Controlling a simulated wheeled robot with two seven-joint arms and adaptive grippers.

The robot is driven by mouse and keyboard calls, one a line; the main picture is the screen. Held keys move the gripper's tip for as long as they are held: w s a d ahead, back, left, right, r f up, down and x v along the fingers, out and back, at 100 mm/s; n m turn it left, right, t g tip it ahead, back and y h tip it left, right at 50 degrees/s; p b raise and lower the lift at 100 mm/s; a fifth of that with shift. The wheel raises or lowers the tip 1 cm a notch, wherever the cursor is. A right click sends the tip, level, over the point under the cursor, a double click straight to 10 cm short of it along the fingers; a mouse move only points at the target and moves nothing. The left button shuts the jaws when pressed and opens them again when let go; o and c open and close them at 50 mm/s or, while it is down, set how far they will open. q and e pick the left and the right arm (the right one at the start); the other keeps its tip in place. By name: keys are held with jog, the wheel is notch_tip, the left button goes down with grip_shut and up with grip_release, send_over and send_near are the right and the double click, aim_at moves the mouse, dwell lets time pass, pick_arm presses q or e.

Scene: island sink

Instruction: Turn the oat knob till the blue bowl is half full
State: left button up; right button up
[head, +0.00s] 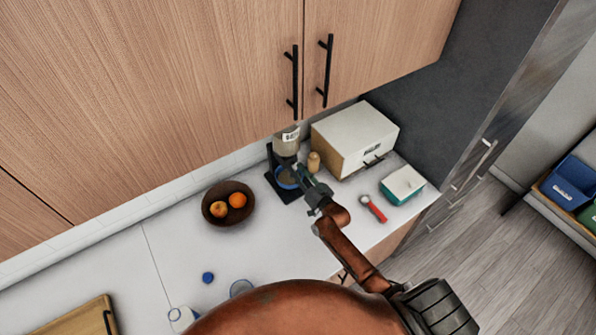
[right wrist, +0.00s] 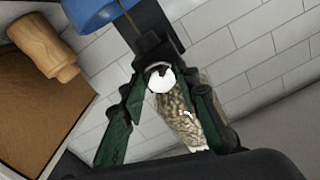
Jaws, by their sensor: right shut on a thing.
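The oat dispenser (head: 286,140) stands against the back wall, with a black stand and a clear hopper. The hopper (right wrist: 180,112) shows pale flakes in the right wrist view, which looks upside down. The blue bowl (head: 285,180) sits under the dispenser, partly hidden by my gripper; its side also shows in the right wrist view (right wrist: 92,12). Its fill level is hidden. A thin brownish line runs beside the bowl; I cannot tell whether it is falling oats. My right gripper (head: 301,176) is shut on the white knob (right wrist: 161,79). My left gripper is out of view.
A wooden mill (head: 314,162) and a white-topped bread box (head: 354,138) stand right of the dispenser. A fruit bowl (head: 215,192) is left. A red-handled tool (head: 374,208) and a teal-and-white box (head: 402,186) lie right. A blue cap (head: 208,277) lies in front.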

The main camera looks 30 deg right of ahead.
jog(key=shift+m, duration=0.5)
jog(key=o, duration=1.2)
jog(key=shift+c, duration=0.2)
jog(key=s+d, duration=0.1)
jog(key=s, duration=1.1)
jog(key=shift+d, duration=0.35)
jog(key=shift+w, duration=0.1)
